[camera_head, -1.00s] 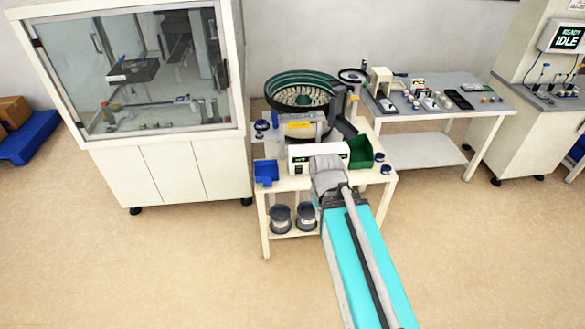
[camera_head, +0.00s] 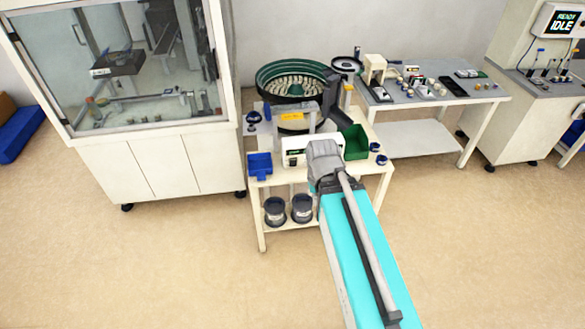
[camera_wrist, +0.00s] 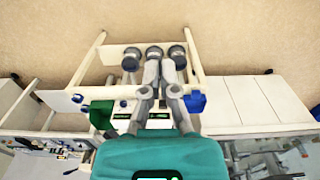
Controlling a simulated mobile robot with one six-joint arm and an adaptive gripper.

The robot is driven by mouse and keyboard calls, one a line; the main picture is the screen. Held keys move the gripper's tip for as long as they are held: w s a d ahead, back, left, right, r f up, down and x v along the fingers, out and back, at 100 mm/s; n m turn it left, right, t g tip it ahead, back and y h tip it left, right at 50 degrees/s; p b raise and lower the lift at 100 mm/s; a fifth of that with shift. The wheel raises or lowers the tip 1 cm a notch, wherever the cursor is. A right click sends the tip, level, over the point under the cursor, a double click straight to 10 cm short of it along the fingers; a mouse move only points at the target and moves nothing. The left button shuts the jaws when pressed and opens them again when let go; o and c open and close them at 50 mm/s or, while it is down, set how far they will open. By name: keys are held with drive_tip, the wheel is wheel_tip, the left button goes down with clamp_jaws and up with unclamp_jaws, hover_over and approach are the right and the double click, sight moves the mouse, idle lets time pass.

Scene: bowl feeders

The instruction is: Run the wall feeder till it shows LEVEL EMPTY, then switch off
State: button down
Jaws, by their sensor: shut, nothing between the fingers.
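A bowl feeder with a dark green bowl (camera_head: 268,75) full of pale parts stands on a cream table (camera_head: 262,215) near the wall. At the table's front, a white control box (camera_head: 295,157) has a small green display, too small to read. It shows partly in the wrist view (camera_wrist: 122,116), behind my fingers. My arm hides its right part in the head view. My gripper (camera_wrist: 162,68) is shut and empty, pointing toward the table's front edge in the wrist view. In the head view my arm's end hides it. I cannot tell whether it touches anything.
A blue bin (camera_head: 259,164) and a green bin (camera_head: 355,142) flank the box. Dark jars (camera_head: 302,208) stand on the lower shelf. A glazed cabinet (camera_head: 165,165) is at left. A grey bench (camera_head: 405,112) and a screen reading READY IDLE (camera_head: 561,21) are at right.

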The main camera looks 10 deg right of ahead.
drive_tip(key=w+f+n+t+b, duration=0.9)
drive_tip(key=w+f+b, duration=0.7)
drive_tip(key=b, duration=1.4)
drive_tip(key=w+f+n+t+b, duration=0.8)
drive_tip(key=w+f+t+b, duration=0.5)
drive_tip(key=b, duration=1.8)
drive_tip(key=w+f, duration=0.3)
drive_tip(key=f, duration=0.4)
drive_tip(key=shift+d+f+n+b, duration=0.3)
drive_tip(key=shift+d+f+n, duration=0.1)
drive_tip(key=shift+w+r, duration=0.1)
drive_tip(key=p, duration=0.5)
approach(294, 162)
drive_tip(key=x, duration=0.7)
drive_tip(key=shift+w+a, duration=0.1)
drive_tip(key=shift+w, duration=0.3)
